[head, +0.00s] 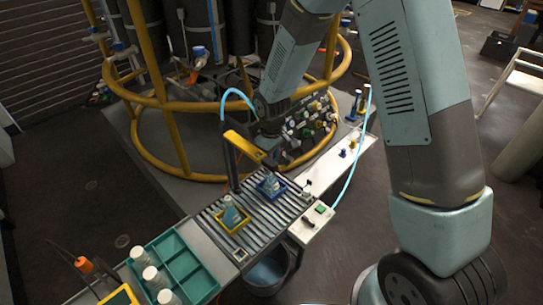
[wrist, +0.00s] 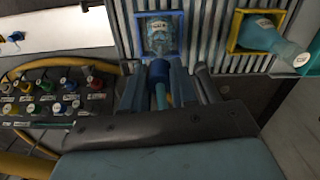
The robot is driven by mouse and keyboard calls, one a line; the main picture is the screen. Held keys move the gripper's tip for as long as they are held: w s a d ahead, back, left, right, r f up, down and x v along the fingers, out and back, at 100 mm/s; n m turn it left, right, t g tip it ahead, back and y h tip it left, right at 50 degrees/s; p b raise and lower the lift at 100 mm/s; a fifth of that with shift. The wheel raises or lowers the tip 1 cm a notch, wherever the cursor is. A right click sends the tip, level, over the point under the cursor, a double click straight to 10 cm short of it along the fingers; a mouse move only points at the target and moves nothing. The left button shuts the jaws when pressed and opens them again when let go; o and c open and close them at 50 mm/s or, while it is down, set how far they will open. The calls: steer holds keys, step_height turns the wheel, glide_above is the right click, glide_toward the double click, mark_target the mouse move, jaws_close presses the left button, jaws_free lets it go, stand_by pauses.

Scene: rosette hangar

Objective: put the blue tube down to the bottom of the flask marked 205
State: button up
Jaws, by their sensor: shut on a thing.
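My gripper (wrist: 159,84) is shut on the blue tube (wrist: 160,72), whose dark blue collar and lighter blue length show between the fingers. A clear flask with bluish contents (wrist: 158,36) stands in a blue square frame, just beyond the tube's end in the wrist view; it also shows in the head view (head: 270,186). A second flask (wrist: 268,36) stands in a yellow frame beside it, and in the head view (head: 230,214) it is nearer the front. Both flasks carry white labels, too small to read surely. Whether the tube's end is inside the flask neck cannot be told.
The frames sit on a roller conveyor (head: 204,222). A yellow bar (head: 245,146) on a dark post is close to my gripper. A green tray (head: 184,268) with white-capped bottles is at the front left. A panel of coloured knobs (wrist: 56,90) lies left in the wrist view.

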steer(key=shift+f, duration=0.75)
stand_by(0.3)
steer(key=o, duration=1)
steer(key=shift+o, duration=0.5)
steer(key=o, duration=0.5)
steer(key=shift+r, duration=0.1)
steer(key=shift+r, duration=2.9)
